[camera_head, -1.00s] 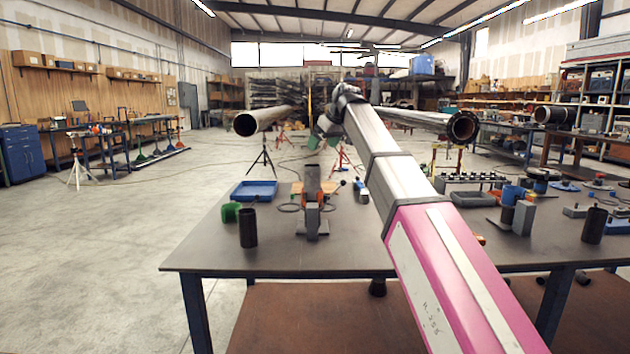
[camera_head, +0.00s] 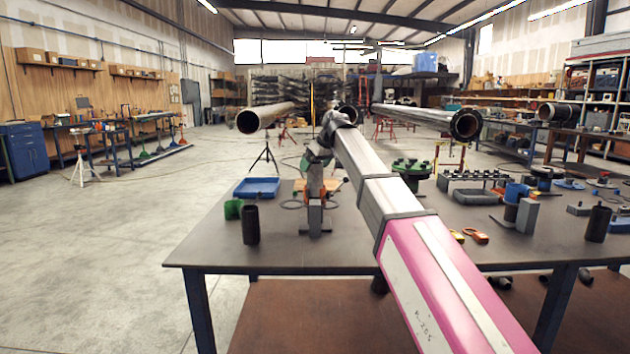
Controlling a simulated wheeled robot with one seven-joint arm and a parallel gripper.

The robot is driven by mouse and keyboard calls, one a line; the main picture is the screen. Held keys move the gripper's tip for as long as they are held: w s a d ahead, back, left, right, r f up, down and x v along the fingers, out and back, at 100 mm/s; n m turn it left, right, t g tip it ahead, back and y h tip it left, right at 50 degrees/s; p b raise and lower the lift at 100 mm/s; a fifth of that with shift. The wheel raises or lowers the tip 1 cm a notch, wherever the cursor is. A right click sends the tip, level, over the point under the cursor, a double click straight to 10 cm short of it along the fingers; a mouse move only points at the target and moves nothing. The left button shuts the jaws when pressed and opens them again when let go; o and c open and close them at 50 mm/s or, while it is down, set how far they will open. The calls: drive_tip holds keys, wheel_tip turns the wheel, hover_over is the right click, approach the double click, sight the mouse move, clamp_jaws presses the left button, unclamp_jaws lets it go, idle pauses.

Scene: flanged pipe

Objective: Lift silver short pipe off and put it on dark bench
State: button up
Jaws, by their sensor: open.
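The dark bench (camera_head: 215,248) has a flat dark top and blue legs. A grey stand (camera_head: 316,217) with orange parts (camera_head: 332,186) rises from its middle. My gripper (camera_head: 315,190) is open, pointing down at the top of this stand, and my arm reaches to it from the lower right. The silver short pipe cannot be told apart here; my grey gripper covers the top of the stand. Whether the fingers touch anything cannot be seen.
A black cylinder (camera_head: 250,225), a green cup (camera_head: 233,209) and a blue tray (camera_head: 257,187) stand left of the stand. The bench's front left is clear.

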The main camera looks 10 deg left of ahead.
drive_tip(key=c, duration=1.6)
drive_tip(key=shift+o, duration=0.2)
drive_tip(key=shift+r, duration=0.5)
drive_tip(key=r, duration=0.3)
drive_tip(key=shift+s+a+r, duration=0.2)
drive_tip(key=shift+r, duration=0.05)
drive_tip(key=s+a+r, duration=0.6)
drive_tip(key=s+a, duration=0.1)
drive_tip(key=s, duration=0.1)
drive_tip(key=shift+s+r, duration=0.2)
drive_tip(key=shift+s, duration=0.15)
drive_tip(key=shift+r, duration=0.1)
drive_tip(key=shift+r, duration=2.45)
